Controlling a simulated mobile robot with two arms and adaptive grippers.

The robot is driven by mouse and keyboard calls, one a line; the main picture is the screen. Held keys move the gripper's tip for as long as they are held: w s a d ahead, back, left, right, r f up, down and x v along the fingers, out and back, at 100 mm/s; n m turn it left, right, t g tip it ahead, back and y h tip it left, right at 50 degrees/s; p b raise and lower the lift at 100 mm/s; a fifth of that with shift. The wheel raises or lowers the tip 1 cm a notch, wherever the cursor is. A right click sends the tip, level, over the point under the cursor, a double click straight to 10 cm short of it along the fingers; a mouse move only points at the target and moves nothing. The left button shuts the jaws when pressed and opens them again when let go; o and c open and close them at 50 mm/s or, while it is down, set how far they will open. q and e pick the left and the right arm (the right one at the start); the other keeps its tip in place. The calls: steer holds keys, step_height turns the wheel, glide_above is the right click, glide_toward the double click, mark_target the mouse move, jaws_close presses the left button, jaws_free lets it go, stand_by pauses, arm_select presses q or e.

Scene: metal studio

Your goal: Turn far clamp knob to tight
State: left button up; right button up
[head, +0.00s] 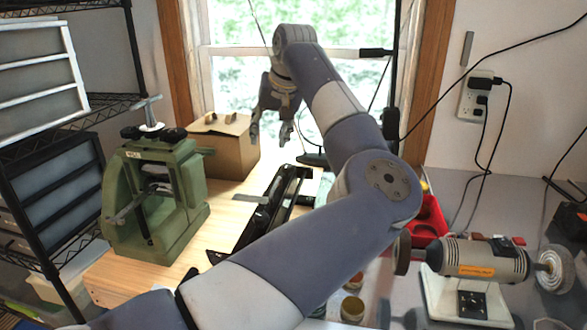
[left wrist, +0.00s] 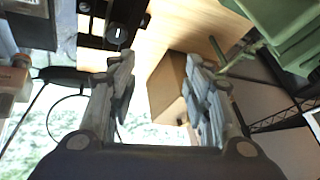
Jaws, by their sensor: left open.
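A green cast bench tool (head: 185,185) stands on the wooden top at the left. A metal T-handle (head: 150,112) rises from its top, between a black knob (head: 130,132) on the left and another black knob (head: 174,134) on the right. I cannot tell which is the far clamp knob, nor how tight either is. My left gripper (head: 270,130) is open and empty, near the window, right of the tool and apart from it. In the left wrist view its spread fingers (left wrist: 158,75) show, with part of the green tool (left wrist: 285,35) at the upper right.
A cardboard box (head: 230,145) stands behind the green tool, near my left fingers. A long black tray (head: 262,215) lies right of the tool. A bench grinder (head: 480,260) and a red bin (head: 428,218) are at the right. A wire shelf (head: 75,120) borders the left.

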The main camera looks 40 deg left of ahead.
mark_target(287, 166)
arm_select(q)
steer(key=w+d+t+h, duration=0.1)
steer(key=w+d+h, duration=0.1)
steer(key=d, duration=0.3)
steer(key=shift+n, duration=0.3)
steer(key=x, duration=1)
steer(key=shift+w+a+p, duration=0.1)
steer(key=shift+a+p, duration=0.2)
steer(key=shift+p, duration=0.05)
steer(key=c, duration=1.1)
